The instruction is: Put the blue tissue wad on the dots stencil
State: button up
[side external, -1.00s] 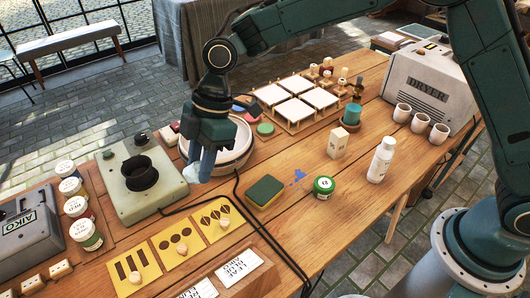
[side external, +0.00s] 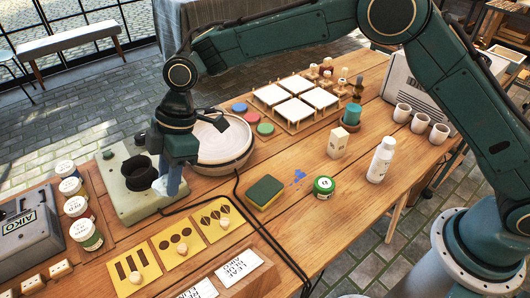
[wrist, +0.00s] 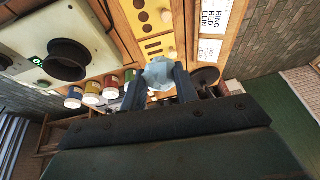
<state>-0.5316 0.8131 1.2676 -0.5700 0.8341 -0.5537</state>
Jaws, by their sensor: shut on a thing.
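My gripper (side external: 172,186) is shut on the blue tissue wad, a pale blue crumpled lump (wrist: 160,74) between the fingertips in the wrist view. In the side view a pale bit of it (side external: 158,187) shows by the fingers. The dots stencil (side external: 190,255) is a yellow card with dark round holes and a pale knob, flat on the table between two other yellow stencils. It also shows in the wrist view (wrist: 133,18). My gripper is above and behind the stencil row, apart from the dots stencil, beside the grey-green machine.
The stripes stencil (side external: 117,283) and leaf stencil (side external: 232,233) flank the dots one. The grey-green machine (side external: 125,185) with a black cup stands left of my gripper. A round basin (side external: 243,148), sponge (side external: 264,192), black cable and label cards (side external: 246,268) are near.

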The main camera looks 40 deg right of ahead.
notch_tip(320, 180, down, 14)
jog(key=shift+r, duration=0.1)
dwell(0.4)
jog(key=shift+f, duration=2.2)
grip_shut()
jog(key=o, duration=1.1)
grip_release()
jog(key=shift+r, duration=0.1)
jog(key=v, duration=1.2)
